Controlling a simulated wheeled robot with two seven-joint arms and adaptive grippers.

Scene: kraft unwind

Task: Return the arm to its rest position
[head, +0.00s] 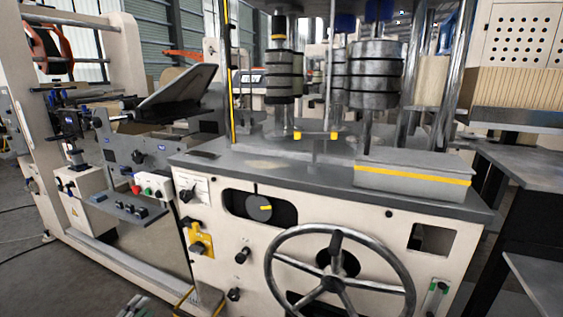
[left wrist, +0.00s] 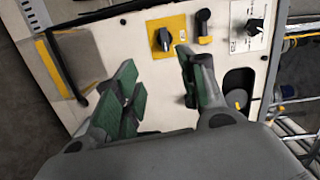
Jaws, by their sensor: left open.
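My left gripper (head: 135,306) shows only as a small part at the bottom edge of the head view, low in front of the machine. In the left wrist view my left gripper (left wrist: 156,72) has its two green-padded fingers spread apart with nothing between them. The fingers point toward the cream front panel (left wrist: 120,48) of the machine and appear apart from it. My right gripper is in neither view.
The cream machine (head: 330,222) has a large handwheel (head: 340,284), a dial (head: 259,208) and a yellow-plated knob (head: 197,248) on its front. The yellow-plated knob also shows in the left wrist view (left wrist: 164,39). Grey floor (head: 40,280) is open at the lower left.

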